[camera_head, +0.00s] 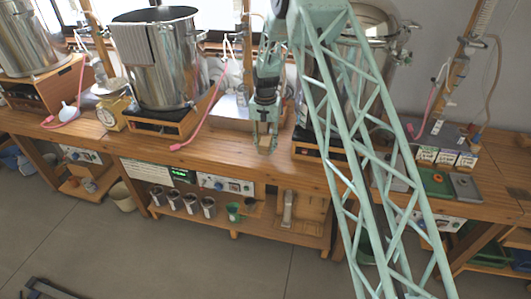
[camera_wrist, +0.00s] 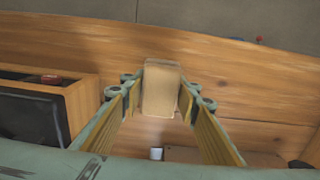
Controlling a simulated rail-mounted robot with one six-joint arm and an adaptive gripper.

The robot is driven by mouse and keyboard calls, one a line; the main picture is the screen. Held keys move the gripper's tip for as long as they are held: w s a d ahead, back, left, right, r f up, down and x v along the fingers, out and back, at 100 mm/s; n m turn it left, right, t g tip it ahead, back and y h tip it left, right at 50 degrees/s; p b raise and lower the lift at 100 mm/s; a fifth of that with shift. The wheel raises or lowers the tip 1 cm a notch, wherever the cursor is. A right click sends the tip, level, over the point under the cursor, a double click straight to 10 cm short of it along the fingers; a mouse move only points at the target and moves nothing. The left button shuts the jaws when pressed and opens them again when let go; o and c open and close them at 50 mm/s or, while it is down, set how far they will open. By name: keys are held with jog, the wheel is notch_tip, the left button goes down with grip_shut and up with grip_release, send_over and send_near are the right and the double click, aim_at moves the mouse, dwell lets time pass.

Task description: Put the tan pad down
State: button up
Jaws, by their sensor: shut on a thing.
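The tan pad (camera_wrist: 161,90) is a small, pale brown block between my gripper's fingertips (camera_wrist: 160,92) in the wrist view. My gripper is shut on it. In the camera_head view my gripper (camera_head: 265,142) points down near the front edge of the long wooden bench (camera_head: 225,135). The pad is too small there to make out clearly against the wood. In the wrist view the bench top (camera_wrist: 260,75) lies behind the pad; I cannot tell whether the pad touches it.
A steel pot (camera_head: 160,70) on a wooden stand is to the left. A wooden-framed box with a dark top (camera_wrist: 35,118) is left in the wrist view. Bare wood surrounds the gripper at the bench front.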

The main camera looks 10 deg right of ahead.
aim_at(265, 152)
jog(key=shift+f+b, duration=0.3)
jog(key=shift+f, duration=1.5)
jog(key=shift+f, duration=0.1)
jog(key=o, duration=0.9)
notch_tip(265, 152, up, 12)
jog(key=shift+f+p, duration=0.15)
jog(key=shift+p, duration=0.6)
jog(key=shift+r, duration=0.3)
